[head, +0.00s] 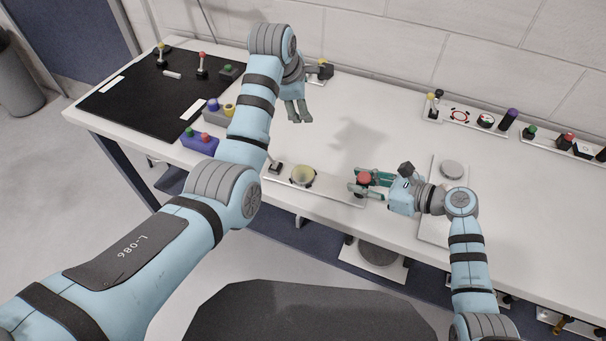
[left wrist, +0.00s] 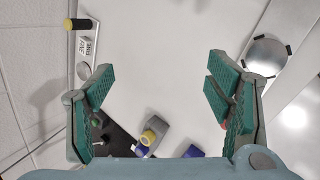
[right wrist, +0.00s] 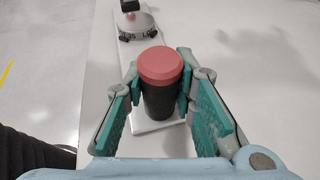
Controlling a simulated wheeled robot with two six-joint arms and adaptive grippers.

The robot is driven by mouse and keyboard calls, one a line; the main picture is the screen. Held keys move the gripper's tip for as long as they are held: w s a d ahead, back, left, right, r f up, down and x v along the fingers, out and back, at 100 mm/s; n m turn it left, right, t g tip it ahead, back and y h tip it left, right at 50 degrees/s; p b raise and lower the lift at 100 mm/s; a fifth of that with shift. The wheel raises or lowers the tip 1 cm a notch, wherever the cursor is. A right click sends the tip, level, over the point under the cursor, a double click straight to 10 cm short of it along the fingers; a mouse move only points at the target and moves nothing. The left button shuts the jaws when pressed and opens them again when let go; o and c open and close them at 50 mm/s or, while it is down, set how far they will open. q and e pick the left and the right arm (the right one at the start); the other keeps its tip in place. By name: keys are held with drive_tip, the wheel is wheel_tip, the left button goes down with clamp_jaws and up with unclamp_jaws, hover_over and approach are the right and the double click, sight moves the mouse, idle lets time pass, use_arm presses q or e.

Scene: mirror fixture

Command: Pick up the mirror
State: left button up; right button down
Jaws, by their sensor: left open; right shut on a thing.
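The mirror (head: 303,175) is a round shiny disc held by small dark clips on a white base plate near the table's front edge. It also shows at the right of the left wrist view (left wrist: 265,55) and at the top of the right wrist view (right wrist: 138,24). My left gripper (head: 297,117) is open and empty above the table, behind the mirror and apart from it. My right gripper (head: 364,184) is shut on a black cylinder with a red top (right wrist: 160,70), at the right end of the same plate.
A small dark switch (head: 275,168) stands left of the mirror. A black mat (head: 140,98) with joysticks lies at the far left, near a blue button box (head: 200,140). A white plate with a grey disc (head: 452,170) lies to the right. The table's middle is clear.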

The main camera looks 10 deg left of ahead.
sight(302, 174)
use_arm(q)
drive_tip(key=s+f+n+g, duration=0.4)
drive_tip(key=s+n+g, duration=0.15)
drive_tip(key=s, duration=0.45)
drive_tip(key=f, duration=0.7)
drive_tip(key=w+f, duration=0.1)
drive_tip(key=f, duration=0.3)
drive_tip(key=shift+d+f, duration=0.3)
drive_tip(key=shift+d, duration=0.1)
drive_tip(key=c, duration=1.3)
